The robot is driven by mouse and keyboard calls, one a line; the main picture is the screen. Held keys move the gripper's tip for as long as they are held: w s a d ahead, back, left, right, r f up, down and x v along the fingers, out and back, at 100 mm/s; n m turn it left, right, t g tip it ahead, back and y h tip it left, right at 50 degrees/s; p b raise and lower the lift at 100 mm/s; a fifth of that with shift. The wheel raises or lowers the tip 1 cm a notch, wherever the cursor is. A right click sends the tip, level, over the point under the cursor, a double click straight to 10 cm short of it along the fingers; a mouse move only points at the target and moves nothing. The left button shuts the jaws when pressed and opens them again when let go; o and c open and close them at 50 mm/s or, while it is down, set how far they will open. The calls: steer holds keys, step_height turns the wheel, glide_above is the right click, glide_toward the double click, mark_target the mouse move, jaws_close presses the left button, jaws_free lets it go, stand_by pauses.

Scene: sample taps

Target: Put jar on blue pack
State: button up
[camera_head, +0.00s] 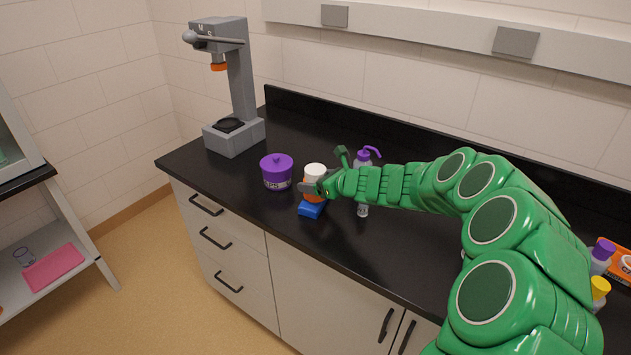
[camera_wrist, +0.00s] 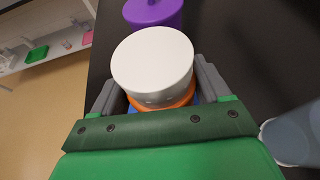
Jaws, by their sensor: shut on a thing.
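The jar (camera_head: 315,171) has a white lid and an orange body. It stands upright over the blue pack (camera_head: 312,209), which lies on the black counter. Whether the jar touches the pack cannot be told, as my gripper hides part of the join. My gripper (camera_head: 314,188) is shut on the jar, with a finger on each side of it. In the wrist view the jar's white lid (camera_wrist: 153,62) fills the space between the fingers, and a little blue of the pack shows beneath.
A purple lidded pot (camera_head: 277,172) stands just left of the jar. A bottle with a purple nozzle (camera_head: 363,158) stands behind my wrist. A grey press-like stand (camera_head: 235,90) is at the back left. Bottles (camera_head: 600,258) and an orange box (camera_head: 622,262) sit at the right.

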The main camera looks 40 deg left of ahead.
steer(key=o, duration=1)
steer(key=shift+d+r, duration=0.15)
steer(key=v, duration=1.1)
steer(key=shift+d+r, duration=0.1)
steer(key=shift+d, duration=0.2)
